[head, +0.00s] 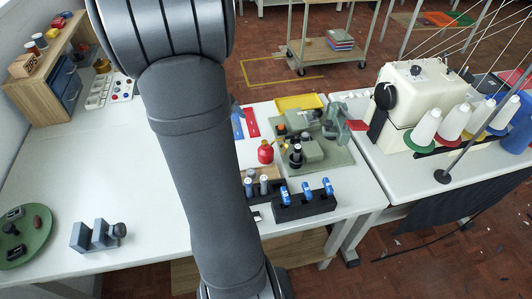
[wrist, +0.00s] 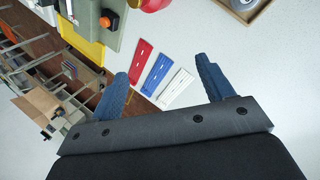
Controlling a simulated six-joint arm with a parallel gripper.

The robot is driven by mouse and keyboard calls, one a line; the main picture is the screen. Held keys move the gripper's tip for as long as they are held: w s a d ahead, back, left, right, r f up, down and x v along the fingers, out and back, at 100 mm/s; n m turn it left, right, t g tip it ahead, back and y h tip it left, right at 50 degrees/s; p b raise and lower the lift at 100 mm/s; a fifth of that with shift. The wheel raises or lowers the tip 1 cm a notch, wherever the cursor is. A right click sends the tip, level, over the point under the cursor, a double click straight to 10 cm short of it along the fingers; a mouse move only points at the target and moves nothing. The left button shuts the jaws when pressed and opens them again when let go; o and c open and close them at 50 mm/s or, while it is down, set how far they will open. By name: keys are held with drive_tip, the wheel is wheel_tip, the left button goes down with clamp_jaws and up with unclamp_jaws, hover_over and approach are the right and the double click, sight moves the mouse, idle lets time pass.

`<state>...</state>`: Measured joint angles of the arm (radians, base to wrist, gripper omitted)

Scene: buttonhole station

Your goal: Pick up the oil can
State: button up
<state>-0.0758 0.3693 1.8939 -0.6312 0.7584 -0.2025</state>
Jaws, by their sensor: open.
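The oil can (head: 265,153) is red and round with a thin spout. In the head view it stands on the white table, just left of the green machine base. In the wrist view a red rounded part at the top edge (wrist: 152,4) looks like the can, mostly cut off. My gripper (wrist: 162,85) is open and empty, with two blue ridged fingers spread apart over the table. The can is beyond the fingertips, not between them. In the head view my arm hides most of the gripper.
Red (wrist: 141,60), blue (wrist: 157,75) and white (wrist: 176,88) slotted strips lie flat near the fingers. A green machine (head: 312,152), a yellow tray (head: 298,102) and a black holder with blue-topped items (head: 305,207) surround the can.

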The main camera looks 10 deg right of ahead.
drive_tip(key=d+r+n+g+y, duration=0.1)
drive_tip(key=d+r+n+g, duration=0.1)
drive_tip(key=d+n, duration=0.25)
wheel_tip(320, 180, up, 4)
drive_tip(key=n+y, duration=0.4)
drive_tip(key=n, duration=0.3)
hover_over(265, 146)
drive_tip(key=shift+g, duration=0.4)
drive_tip(key=f, duration=1.2)
drive_tip(key=shift+w+d+f, duration=0.15)
drive_tip(key=shift+d, duration=0.15)
drive_tip(key=shift+a+f, duration=0.2)
drive_tip(key=shift+f, duration=2.5)
drive_tip(key=c, duration=1.4)
